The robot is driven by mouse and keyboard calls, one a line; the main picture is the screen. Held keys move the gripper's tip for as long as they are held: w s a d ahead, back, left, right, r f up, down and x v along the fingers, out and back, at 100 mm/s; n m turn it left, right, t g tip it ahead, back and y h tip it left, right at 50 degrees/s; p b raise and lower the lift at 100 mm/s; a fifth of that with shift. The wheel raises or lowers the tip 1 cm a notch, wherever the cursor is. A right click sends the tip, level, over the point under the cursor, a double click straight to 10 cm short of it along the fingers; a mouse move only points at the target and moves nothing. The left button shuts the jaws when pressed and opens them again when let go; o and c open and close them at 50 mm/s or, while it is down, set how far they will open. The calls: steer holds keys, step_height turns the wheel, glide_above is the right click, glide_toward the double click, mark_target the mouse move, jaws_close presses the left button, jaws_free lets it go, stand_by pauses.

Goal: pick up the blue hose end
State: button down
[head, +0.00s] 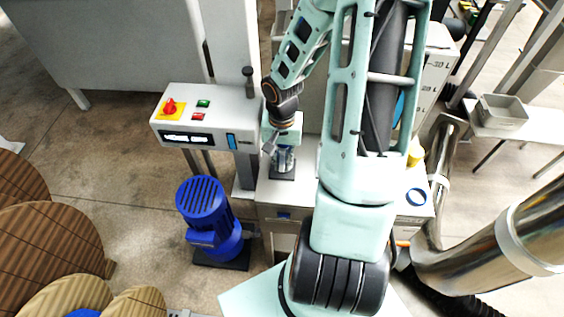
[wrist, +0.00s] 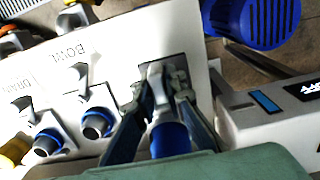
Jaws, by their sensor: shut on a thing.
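The blue hose end (wrist: 170,140) shows in the wrist view between my fingers, in front of a grey metal fitting on a white panel. My gripper (wrist: 160,92) is shut on it, one finger on each side. Whether the hose end is still seated in the fitting or apart from it I cannot tell. In the head view my gripper (head: 272,142) points down beside a metal fitting on the white machine; the blue part is hidden there.
Two ports with blue rings, one labelled BOWL (wrist: 97,123), sit left of my gripper in the wrist view. A control box (head: 205,115) with a red knob and a blue motor (head: 208,215) stand to the left. A large steel pipe (head: 490,250) runs at right.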

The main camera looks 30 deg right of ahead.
steer(key=s+d+r, duration=0.5)
steer(key=d+r, duration=0.7)
steer(key=d, duration=0.1)
steer(key=shift+p, duration=0.45)
steer(key=shift+d, duration=0.15)
